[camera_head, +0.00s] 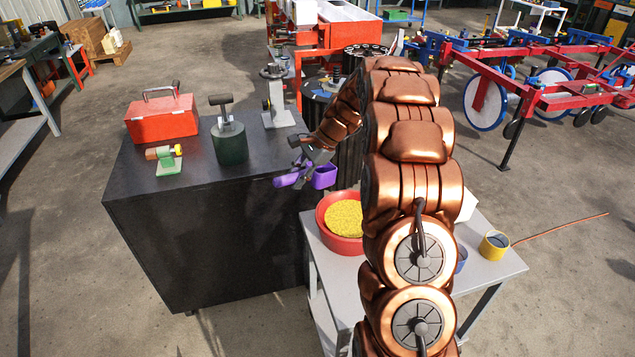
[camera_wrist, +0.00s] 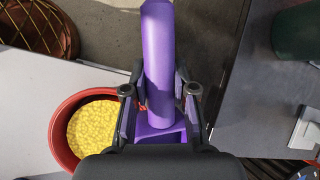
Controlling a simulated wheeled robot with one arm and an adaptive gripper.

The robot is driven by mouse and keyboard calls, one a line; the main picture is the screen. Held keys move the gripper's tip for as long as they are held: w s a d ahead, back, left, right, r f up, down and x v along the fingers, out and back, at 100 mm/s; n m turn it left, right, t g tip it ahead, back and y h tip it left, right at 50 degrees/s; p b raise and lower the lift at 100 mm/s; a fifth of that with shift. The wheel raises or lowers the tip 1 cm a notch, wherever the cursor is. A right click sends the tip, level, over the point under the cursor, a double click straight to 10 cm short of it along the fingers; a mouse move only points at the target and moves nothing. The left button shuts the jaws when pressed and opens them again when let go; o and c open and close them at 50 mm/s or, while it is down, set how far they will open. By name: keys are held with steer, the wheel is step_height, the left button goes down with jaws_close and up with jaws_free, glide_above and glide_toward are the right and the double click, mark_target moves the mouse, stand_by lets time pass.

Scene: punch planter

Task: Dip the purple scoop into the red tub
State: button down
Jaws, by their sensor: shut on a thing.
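The purple scoop (camera_head: 324,177) is held in the air by my gripper (camera_head: 301,172), between the black bench and the red tub. In the wrist view the scoop's purple handle (camera_wrist: 158,60) runs up between the fingers of my gripper (camera_wrist: 160,95), which is shut on it. The scoop's cup is partly hidden behind the gripper body there. The red tub (camera_head: 327,235) holds yellow grains and stands on a light grey table, below and right of the scoop. In the wrist view the tub (camera_wrist: 59,128) is to the left of the scoop, apart from it.
The black bench (camera_head: 200,230) bears a red toolbox (camera_head: 162,120), a dark green cylinder (camera_head: 229,145) and a grey stand (camera_head: 277,100). The grey table (camera_head: 480,268) also bears a yellow-rimmed cup (camera_head: 494,245). My arm hides part of this table.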

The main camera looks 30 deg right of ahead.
steer(key=s+d+f+m+t+p, duration=0.2)
steer(key=s+d+m+t, duration=0.1)
steer(key=s+m, duration=0.1)
steer(key=shift+s+d+m+h, duration=0.3)
steer(key=shift+d+m, duration=0.1)
steer(key=shift+m, duration=0.2)
steer(key=shift+d+f+b, duration=0.25)
steer(key=shift+f+b, duration=0.1)
steer(key=shift+b, duration=0.1)
steer(key=shift+d+f+t+y+b, duration=0.95)
steer(key=shift+f+y+b, duration=0.75)
steer(key=shift+f+b, duration=2.95)
step_height(320, 180, up, 8)
steer(key=a+g+h+p, duration=0.1)
steer(key=a+h+p, duration=0.1)
steer(key=p, duration=0.7)
steer(key=shift+r+g+h, duration=0.2)
steer(key=shift+g+h, duration=0.15)
steer(key=shift+h, duration=0.35)
